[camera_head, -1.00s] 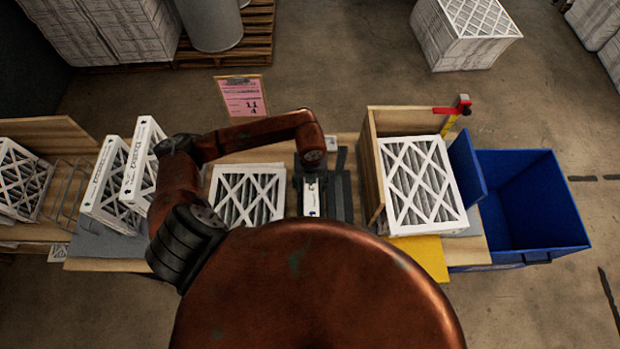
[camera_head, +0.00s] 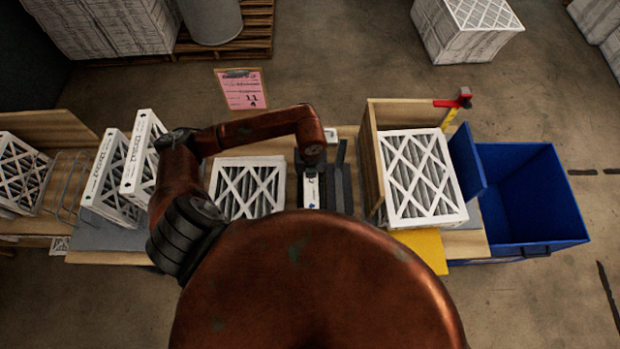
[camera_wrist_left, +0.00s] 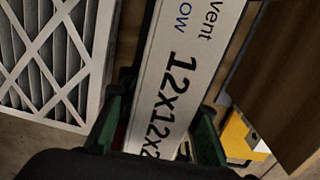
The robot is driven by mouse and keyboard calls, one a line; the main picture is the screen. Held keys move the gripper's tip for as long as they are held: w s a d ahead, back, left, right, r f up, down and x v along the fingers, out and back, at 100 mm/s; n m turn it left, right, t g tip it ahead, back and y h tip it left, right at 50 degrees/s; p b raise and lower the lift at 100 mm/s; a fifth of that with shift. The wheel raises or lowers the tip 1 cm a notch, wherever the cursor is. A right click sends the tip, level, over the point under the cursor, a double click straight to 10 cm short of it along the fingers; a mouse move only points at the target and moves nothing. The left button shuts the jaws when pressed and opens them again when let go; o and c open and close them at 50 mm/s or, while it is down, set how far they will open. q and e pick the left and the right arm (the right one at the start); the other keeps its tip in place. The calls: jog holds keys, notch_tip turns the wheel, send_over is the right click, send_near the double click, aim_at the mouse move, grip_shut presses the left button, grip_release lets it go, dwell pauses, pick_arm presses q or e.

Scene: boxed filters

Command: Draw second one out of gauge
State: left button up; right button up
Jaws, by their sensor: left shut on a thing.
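The gauge (camera_head: 343,190) is a dark upright fixture in the middle of the bench. A slim white boxed filter (camera_head: 312,192) stands on edge at its left side; the head view does not show how deep it sits. My left gripper (camera_head: 312,163) is over this filter, its fingers mostly hidden under the wrist. In the left wrist view the green fingers (camera_wrist_left: 160,125) are shut on the filter (camera_wrist_left: 188,60), one on each side of its printed edge, which reads "12x12x2" and partly "vent". My right gripper is not in view.
A filter (camera_head: 247,190) lies flat left of the gauge, and two filters (camera_head: 108,180) (camera_head: 143,158) stand further left. Right are a wooden box (camera_head: 372,155) with a filter (camera_head: 420,180) on top, a yellow sheet (camera_head: 424,246) and a blue bin (camera_head: 535,200). A pink clipboard sheet (camera_head: 241,89) stands behind.

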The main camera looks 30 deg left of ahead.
aim_at(310, 188)
pick_arm(q)
grip_shut()
jog(key=shift+r, duration=0.25)
jog(key=shift+r+p, duration=2.3)
jog(key=shift+r, duration=1.5)
